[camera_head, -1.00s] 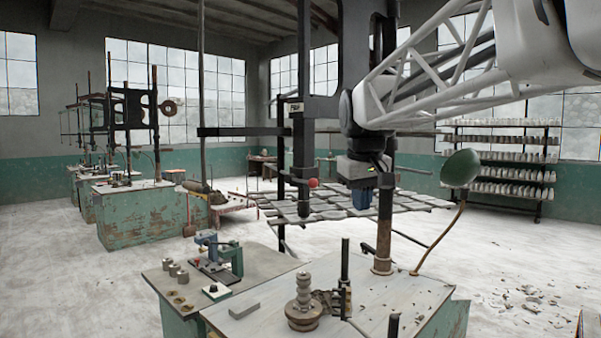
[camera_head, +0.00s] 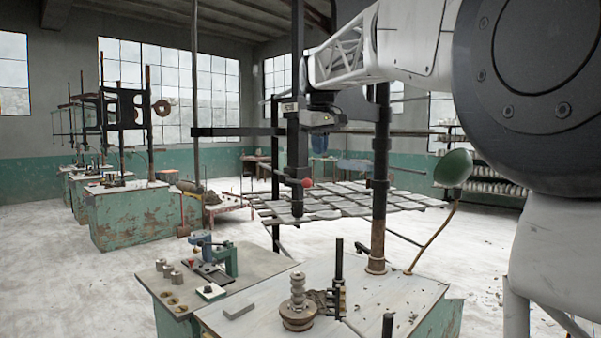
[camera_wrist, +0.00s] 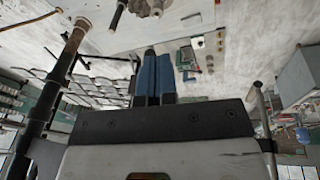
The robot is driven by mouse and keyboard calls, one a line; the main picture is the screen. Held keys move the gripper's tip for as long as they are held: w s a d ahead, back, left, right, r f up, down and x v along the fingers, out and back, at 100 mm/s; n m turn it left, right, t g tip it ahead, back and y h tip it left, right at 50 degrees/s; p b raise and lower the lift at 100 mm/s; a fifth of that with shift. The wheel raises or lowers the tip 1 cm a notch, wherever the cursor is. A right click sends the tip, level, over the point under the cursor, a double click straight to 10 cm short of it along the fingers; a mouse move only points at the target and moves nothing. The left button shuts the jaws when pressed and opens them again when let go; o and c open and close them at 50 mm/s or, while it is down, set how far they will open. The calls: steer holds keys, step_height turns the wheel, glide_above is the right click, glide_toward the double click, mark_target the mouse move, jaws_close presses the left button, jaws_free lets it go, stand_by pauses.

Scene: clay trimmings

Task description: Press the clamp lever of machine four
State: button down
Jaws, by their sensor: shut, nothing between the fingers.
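My gripper (camera_head: 319,144) hangs from the arm above and behind the nearest machine bench in the head view, partly hidden by my wrist. In the wrist view its two blue fingers (camera_wrist: 155,52) lie together, empty and apart from any machine part. A small blue and green clamp fixture (camera_head: 217,258) with a red part stands on the left half of the near bench; it also shows in the wrist view (camera_wrist: 186,57). A red knob (camera_head: 307,182) sits on a dark column of the machine. No machine number is readable, so I cannot tell which part is the named lever.
The near bench top (camera_head: 255,318) carries a stacked grey insulator (camera_head: 297,303), a grey block (camera_head: 239,310) and small cylinders. Upright dark posts (camera_head: 380,190) and a green lamp shade (camera_head: 453,168) rise beside it. More machine benches (camera_head: 135,215) stand far left.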

steer(key=w+a+r+n, duration=0.1)
steer(key=w+a+r, duration=0.1)
steer(key=w, duration=0.4)
steer(key=w+a+r+n, duration=0.1)
steer(key=w+a+r, duration=0.1)
steer(key=w+a, duration=0.2)
steer(key=shift+w+r, duration=0.3)
steer(key=shift+w, duration=0.75)
steer(key=shift+f, duration=0.2)
glide_above(303, 181)
steer(key=a, duration=0.1)
steer(key=s+f+x, duration=0.1)
steer(key=s+x, duration=0.1)
steer(key=x, duration=0.9)
steer(key=shift+s+d+f, duration=0.25)
steer(key=shift+d+f, duration=0.2)
steer(key=shift+f, duration=0.1)
steer(key=shift+f, duration=0.1)
